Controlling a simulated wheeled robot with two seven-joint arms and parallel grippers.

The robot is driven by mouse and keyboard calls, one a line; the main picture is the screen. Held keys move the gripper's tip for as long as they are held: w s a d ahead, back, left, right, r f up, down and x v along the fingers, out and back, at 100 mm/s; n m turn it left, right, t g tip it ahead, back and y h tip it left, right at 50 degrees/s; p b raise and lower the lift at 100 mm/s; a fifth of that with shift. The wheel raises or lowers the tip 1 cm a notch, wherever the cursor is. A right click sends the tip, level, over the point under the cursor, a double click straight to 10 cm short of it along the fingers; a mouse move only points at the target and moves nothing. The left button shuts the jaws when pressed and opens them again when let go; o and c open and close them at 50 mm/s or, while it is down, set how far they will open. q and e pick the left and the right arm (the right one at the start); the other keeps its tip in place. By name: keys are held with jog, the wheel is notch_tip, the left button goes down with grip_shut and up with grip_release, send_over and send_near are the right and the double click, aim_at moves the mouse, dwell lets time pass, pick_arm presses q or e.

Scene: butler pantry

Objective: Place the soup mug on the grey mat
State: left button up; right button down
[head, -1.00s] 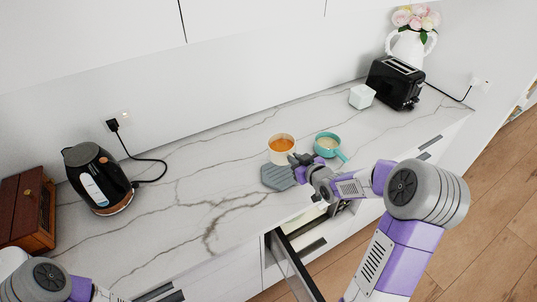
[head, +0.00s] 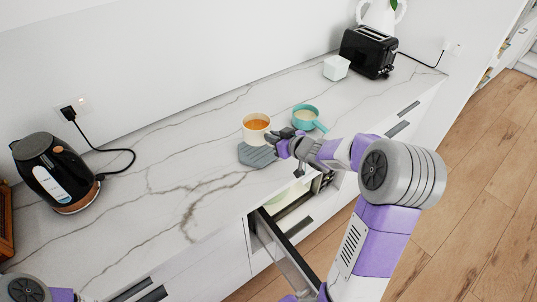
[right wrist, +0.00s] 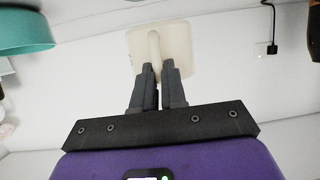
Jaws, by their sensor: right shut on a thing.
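The soup mug (head: 256,127) is cream-coloured with orange soup, and looks upright at the far edge of the grey mat (head: 257,156). From the head view I cannot tell whether its base touches the mat or counter or is held above. My right gripper (head: 281,137) is at the mug's right side. In the right wrist view the right gripper's fingers (right wrist: 156,70) are closed on the handle of the pale mug (right wrist: 176,52). My left gripper is out of view; only part of that arm shows at the bottom left.
A teal pot (head: 305,118) stands just right of the mug. A white cube (head: 337,67) and black toaster (head: 368,52) are farther back; a kettle (head: 55,173) is at left. An open drawer (head: 288,250) juts out below. Left of the mat the marble counter (head: 160,190) is clear.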

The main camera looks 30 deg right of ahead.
jog(key=shift+f+b, duration=1.05)
jog(key=shift+f, duration=1.9)
jog(key=shift+f, duration=0.1)
jog(key=shift+f, duration=0.15)
jog(key=c, duration=1.2)
grip_release()
jog(key=shift+s+r, duration=0.25)
jog(key=shift+r, duration=0.05)
jog(key=p+v, duration=0.2)
jog(key=v, duration=0.9)
jog(key=shift+s+d+f+p, duration=0.1)
jog(key=shift+s+p, duration=0.15)
jog(key=shift+p, duration=0.1)
